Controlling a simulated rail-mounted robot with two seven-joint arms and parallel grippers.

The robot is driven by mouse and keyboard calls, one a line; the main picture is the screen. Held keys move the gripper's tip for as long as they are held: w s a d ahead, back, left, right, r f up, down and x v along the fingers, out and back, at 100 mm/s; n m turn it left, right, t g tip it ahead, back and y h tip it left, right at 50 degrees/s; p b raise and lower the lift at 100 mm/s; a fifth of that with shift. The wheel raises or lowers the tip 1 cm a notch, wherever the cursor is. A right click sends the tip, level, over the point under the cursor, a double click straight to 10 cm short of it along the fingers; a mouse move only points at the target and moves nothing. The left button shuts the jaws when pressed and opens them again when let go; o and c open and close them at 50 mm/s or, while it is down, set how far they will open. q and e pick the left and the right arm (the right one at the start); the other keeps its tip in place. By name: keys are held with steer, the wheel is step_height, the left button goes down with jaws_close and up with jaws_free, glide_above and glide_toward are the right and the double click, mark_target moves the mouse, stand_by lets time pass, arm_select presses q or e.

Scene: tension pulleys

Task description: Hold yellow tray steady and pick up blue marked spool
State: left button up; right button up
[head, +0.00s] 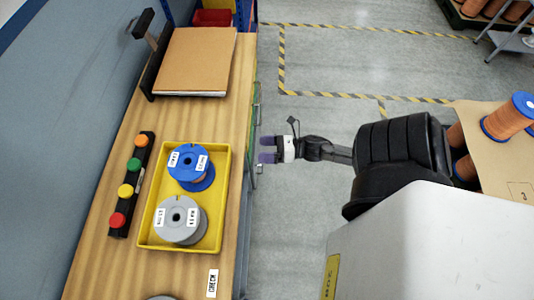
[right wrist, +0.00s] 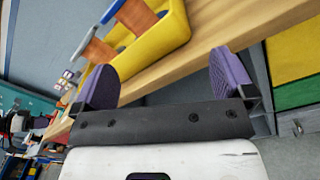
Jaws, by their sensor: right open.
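The yellow tray (head: 152,235) sits on the wooden bench and holds two spools. The blue spool (head: 188,160) with white labels stands in its upper part, and the grey spool (head: 178,218) stands in its lower part. My right gripper (head: 266,150) is open and empty, off the bench's right edge, to the right of the tray and apart from it. In the right wrist view, its purple fingertips (right wrist: 168,80) are spread, with the yellow tray (right wrist: 165,38) beyond them. The left gripper is not in view.
The wooden bench (head: 120,270) also carries a black bar (head: 131,185) with coloured buttons left of the tray and a brown folder (head: 197,62) above it. A box (head: 490,145) with copper spools is at right. Open floor lies beside the bench.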

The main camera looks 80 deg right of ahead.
mark_target(230, 150)
steer(key=shift+n+y, duration=0.3)
steer(key=shift+n, duration=0.2)
steer(key=x, duration=1.3)
steer(key=shift+w+f, duration=0.25)
steer(key=shift+f, duration=0.05)
steer(key=shift+d, duration=0.1)
steer(key=shift+c, duration=0.5)
